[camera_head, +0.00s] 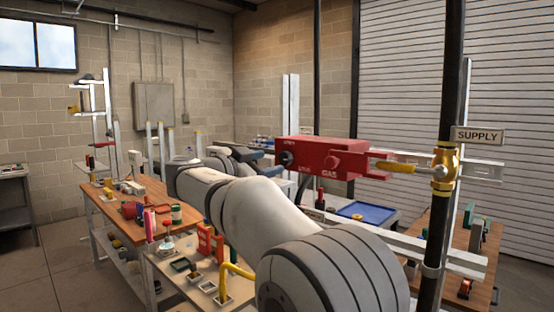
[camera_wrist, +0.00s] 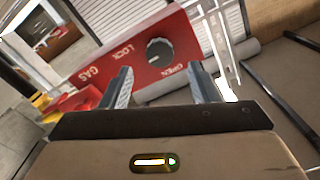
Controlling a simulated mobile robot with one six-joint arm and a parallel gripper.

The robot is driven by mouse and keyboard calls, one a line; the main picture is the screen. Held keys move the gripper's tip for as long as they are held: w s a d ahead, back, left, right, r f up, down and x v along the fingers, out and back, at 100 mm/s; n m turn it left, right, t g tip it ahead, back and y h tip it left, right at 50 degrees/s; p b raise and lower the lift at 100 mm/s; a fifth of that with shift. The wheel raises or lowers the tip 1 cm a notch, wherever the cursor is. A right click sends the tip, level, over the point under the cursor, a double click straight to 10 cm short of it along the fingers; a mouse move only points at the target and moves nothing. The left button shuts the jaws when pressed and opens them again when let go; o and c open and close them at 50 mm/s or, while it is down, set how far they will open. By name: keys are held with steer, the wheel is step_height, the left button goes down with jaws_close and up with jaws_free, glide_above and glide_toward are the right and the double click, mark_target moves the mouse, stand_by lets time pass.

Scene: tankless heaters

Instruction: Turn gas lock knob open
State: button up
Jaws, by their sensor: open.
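The red gas lock box (camera_head: 335,152) sits around a valve handle on the vertical black pipe, in the middle of the head view. Its dark round knob (camera_head: 287,158) is on the left end. In the wrist view the red box (camera_wrist: 110,65) shows upside-down LOCK, OPEN and GAS labels. The black knob (camera_wrist: 159,51) with a white pointer mark lies beyond and between my fingertips. My gripper (camera_wrist: 162,73) is open and empty, facing the knob with a visible gap. In the head view my gripper (camera_head: 250,154) is just left of the box.
A brass valve (camera_head: 444,170) and a SUPPLY sign (camera_head: 478,135) are on the black pipe at right. A wooden workbench (camera_head: 125,227) with several small items stands at left. A blue tray (camera_head: 366,212) lies behind the pipe. White rails cross behind and below the box.

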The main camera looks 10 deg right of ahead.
mark_target(283, 159)
steer(key=p+x, duration=0.1)
steer(key=x, duration=0.4)
steer(key=c, duration=1)
steer(key=shift+o, duration=0.2)
